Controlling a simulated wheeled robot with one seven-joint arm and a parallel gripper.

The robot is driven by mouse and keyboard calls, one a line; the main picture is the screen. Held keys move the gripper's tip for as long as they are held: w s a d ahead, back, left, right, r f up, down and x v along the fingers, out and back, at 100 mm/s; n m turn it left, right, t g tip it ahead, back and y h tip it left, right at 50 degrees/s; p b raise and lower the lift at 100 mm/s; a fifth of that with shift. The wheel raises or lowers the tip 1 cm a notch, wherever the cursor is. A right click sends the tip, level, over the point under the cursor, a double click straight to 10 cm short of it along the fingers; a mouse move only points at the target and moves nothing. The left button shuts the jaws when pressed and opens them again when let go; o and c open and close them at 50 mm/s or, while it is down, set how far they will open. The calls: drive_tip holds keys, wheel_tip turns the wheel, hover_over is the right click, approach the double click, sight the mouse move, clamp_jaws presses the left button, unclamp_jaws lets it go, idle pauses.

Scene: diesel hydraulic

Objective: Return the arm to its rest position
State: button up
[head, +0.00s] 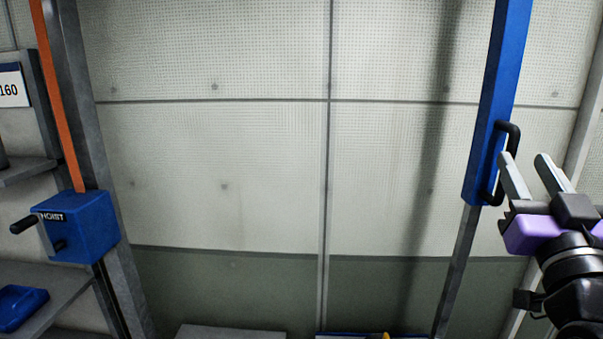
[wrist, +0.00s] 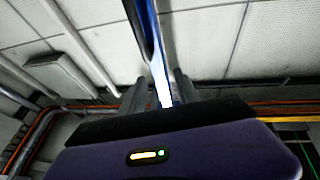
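My gripper (head: 523,158) is at the right of the head view, its two pale fingers spread apart and pointing up and to the left. It is open, and I see nothing held. Its left finger lies close beside the black handle (head: 514,137) on the blue upright (head: 492,105); I cannot tell whether they touch. In the wrist view, the gripper (wrist: 160,85) shows both fingers apart. The blue upright (wrist: 163,88) shows in the gap, and the dark handle (wrist: 140,28) passes above the fingers.
A blue hoist box (head: 83,229) with a black crank (head: 25,224) is on a post at the left. Grey shelves there hold a blue item (head: 19,306). Pipes (wrist: 40,125) show in the wrist view.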

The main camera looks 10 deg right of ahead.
drive_tip(key=s+a+f+n+y, duration=0.1)
drive_tip(key=s+a+f+y, duration=0.2)
drive_tip(key=f, duration=0.4)
drive_tip(key=s+a+f+n+t+y, duration=0.1)
drive_tip(key=s+a+f+n, duration=0.15)
drive_tip(key=a+f, duration=0.35)
drive_tip(key=s+a+f+n+y, duration=0.1)
drive_tip(key=s+a+f+y, duration=0.2)
drive_tip(key=f, duration=0.5)
drive_tip(key=s+a+f+g+y, duration=0.1)
drive_tip(key=s+a+f+g, duration=0.2)
drive_tip(key=s+f, duration=0.6)
drive_tip(key=s+a+f+g+y+b, duration=0.1)
drive_tip(key=s+a+f+g+y, duration=0.1)
drive_tip(key=s+a+f, duration=0.3)
drive_tip(key=s+f+g, duration=0.1)
drive_tip(key=s+f, duration=0.3)
drive_tip(key=s, duration=0.4)
drive_tip(key=shift+s+f+g, duration=0.25)
drive_tip(key=shift+g, duration=0.05)
